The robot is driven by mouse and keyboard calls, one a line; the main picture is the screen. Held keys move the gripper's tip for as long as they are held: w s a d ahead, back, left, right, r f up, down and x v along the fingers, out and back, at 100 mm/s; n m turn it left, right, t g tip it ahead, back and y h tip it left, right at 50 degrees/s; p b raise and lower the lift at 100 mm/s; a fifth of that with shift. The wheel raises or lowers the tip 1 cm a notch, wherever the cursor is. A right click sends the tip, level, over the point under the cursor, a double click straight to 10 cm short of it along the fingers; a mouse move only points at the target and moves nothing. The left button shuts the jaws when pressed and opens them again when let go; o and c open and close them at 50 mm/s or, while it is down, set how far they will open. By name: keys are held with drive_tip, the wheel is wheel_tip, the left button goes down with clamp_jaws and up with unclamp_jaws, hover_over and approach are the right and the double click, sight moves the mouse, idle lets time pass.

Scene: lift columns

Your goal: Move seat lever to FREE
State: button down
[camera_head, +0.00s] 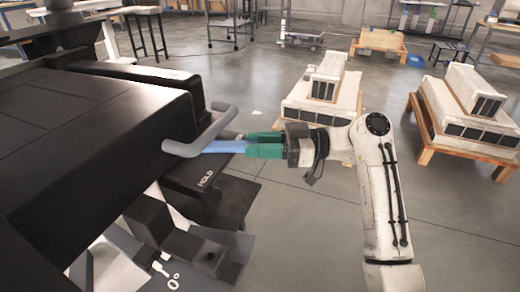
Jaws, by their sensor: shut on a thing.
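The seat lever (218,146) appears to be the blue bar at the right side of a black seat-like unit (90,120). It points right, toward my arm. My gripper (250,145), with green fingers, is closed around the lever's right end. A dark panel below the lever carries the label HOLD (206,178). I see no FREE label.
Black blocks and a grey plate (228,272) sit low beside the unit. Two wooden stands with white units (322,100) (468,110) stand behind and right of my arm. Open concrete floor (300,235) lies below my gripper.

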drive_tip(key=shift+w, duration=0.1)
idle(0.3)
drive_tip(key=c, duration=0.9)
unclamp_jaws()
drive_tip(key=shift+w+d+p, duration=0.15)
drive_tip(key=shift+d+p, duration=0.55)
drive_tip(key=shift+d, duration=2)
drive_tip(key=shift+w+d+p, duration=0.15)
drive_tip(key=shift+d+p, duration=0.5)
drive_tip(key=shift+d, duration=2)
